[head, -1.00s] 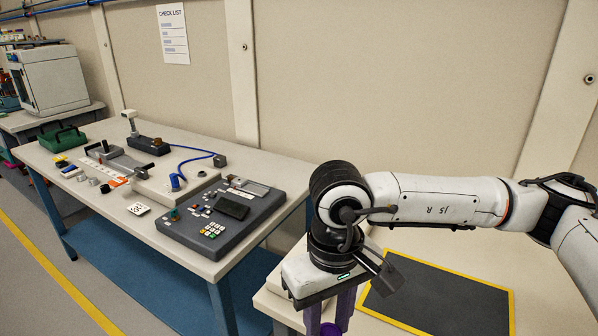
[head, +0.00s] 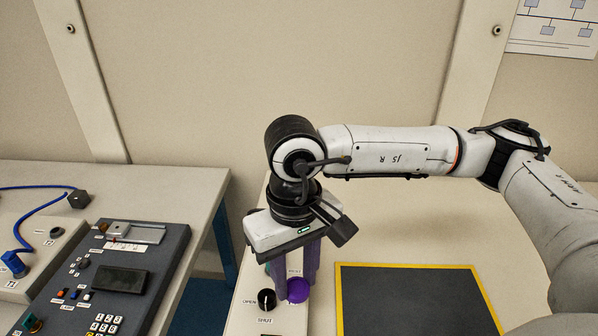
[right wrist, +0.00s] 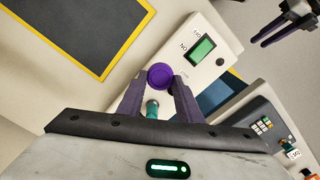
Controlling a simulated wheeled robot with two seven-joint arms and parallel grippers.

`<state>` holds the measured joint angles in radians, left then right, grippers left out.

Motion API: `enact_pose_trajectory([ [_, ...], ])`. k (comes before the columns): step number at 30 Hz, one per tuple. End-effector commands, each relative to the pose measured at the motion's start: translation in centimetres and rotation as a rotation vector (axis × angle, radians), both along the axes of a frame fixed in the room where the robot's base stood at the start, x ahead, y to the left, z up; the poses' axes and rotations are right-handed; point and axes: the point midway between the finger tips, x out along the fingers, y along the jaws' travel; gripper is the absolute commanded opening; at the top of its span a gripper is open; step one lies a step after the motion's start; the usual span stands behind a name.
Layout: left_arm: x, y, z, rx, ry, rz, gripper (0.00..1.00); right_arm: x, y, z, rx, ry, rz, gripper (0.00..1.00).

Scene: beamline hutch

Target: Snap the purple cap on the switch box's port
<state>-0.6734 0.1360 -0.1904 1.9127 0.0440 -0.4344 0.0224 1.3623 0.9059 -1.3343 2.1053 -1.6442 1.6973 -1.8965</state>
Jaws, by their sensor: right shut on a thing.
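The purple cap (head: 298,290) is between the fingertips of my right gripper (head: 298,278), which is shut on it. The right wrist view also shows the cap (right wrist: 160,76) at the fingertips. In the head view it overlaps the white switch box (head: 248,318), which has a black knob (head: 267,299) and OPEN and SHUT labels. The port cannot be made out, and I cannot tell whether the cap touches the box. A small teal and silver part (right wrist: 152,108) shows between the fingers. My left gripper (right wrist: 258,42) shows small at the top right of the right wrist view, its fingers apart.
A dark mat with a yellow border (head: 408,267) lies right of my right gripper. A grey control panel (head: 175,250) is on the left table, with a blue cable (head: 35,215) beyond it. A gap separates the tables.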

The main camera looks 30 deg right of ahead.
Motion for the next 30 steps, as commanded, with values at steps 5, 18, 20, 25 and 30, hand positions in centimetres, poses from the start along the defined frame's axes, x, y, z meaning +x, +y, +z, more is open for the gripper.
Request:
enact_pose_trajectory([
  [5, -0.4, 0.0, 0.3, 0.0, 0.008, 0.0, 0.31, 2.5, -0.2, 0.7, -0.002, -0.003, -0.348, 0.12],
  [18, -1.2, 0.0, 0.9, 0.001, 0.026, 0.0, 0.31, 10.5, -3.0, 3.0, -0.006, -0.004, -1.719, 0.12],
  [20, -1.2, 0.0, 1.1, 0.001, 0.026, 0.0, 0.31, 11.5, -3.5, 3.3, -0.007, -0.004, -1.907, 0.12],
  [25, -1.2, 0.0, 1.5, 0.001, 0.025, 0.0, 0.31, 13.9, -4.7, 4.1, -0.008, -0.002, -2.402, 0.12],
  [30, -0.9, 0.0, 1.9, 0.001, 0.021, -0.001, 0.31, 15.4, -5.6, 4.6, -0.012, 0.002, -2.752, 0.12],
])
